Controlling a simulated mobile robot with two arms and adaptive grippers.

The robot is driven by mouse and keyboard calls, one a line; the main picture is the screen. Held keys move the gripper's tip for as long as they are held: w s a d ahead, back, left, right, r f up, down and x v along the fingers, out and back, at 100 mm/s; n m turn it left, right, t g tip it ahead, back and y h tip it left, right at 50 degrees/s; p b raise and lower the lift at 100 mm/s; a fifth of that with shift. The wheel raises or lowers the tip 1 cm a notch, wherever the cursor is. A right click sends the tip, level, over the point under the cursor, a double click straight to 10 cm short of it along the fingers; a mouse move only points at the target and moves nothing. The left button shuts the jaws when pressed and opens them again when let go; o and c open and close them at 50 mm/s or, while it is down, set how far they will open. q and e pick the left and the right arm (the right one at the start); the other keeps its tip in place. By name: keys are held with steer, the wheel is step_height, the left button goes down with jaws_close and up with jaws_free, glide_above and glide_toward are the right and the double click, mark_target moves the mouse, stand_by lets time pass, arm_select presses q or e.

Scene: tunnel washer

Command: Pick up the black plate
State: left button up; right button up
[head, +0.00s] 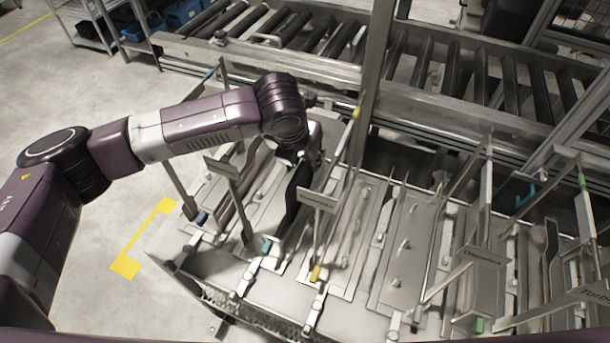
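A narrow black piece (296,192), which looks like the black plate seen nearly edge-on, stands upright among the slots of the metal rack (355,240). My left arm reaches in from the left over the rack, and its wrist bends down just above this piece. My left gripper (307,158) is at the piece's upper end, mostly hidden by the wrist. I cannot tell whether its fingers are open or touch the piece. My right gripper is not in view.
Upright posts and labelled tags (318,200) stand close around the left gripper. Another dark upright piece (553,248) is at the right of the rack. A roller conveyor (455,75) and a vertical metal post (374,70) lie behind. The floor at left is clear.

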arm_select(q)
jaws_close()
stand_by(0.8)
